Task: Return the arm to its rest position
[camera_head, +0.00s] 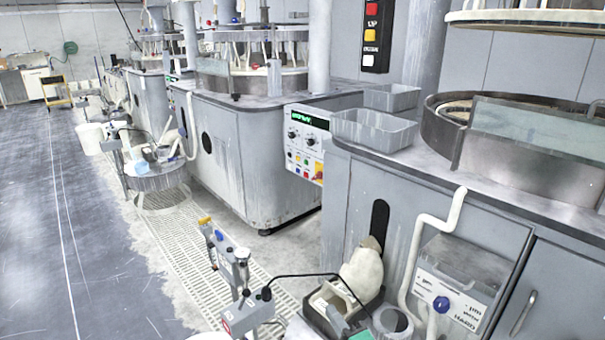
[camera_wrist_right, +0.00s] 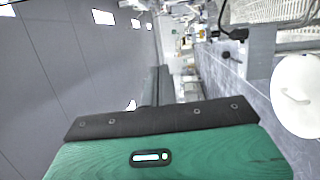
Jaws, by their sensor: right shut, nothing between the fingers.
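My right gripper (camera_wrist_right: 157,74) shows in the right wrist view. Its dark fingers stand together beyond the green housing with a black strip, and nothing shows between them. It points out over open space, apart from any object that I can make out. I cannot make out either gripper in the head view. My left gripper is in neither view.
Grey polishing machines with cabinets (camera_head: 240,150) line the right side of the head view. Two grey bins (camera_head: 372,130) sit on the nearer one. A round white object (camera_wrist_right: 297,95) is at the wrist view's right edge. The dark floor (camera_head: 60,230) at left is clear.

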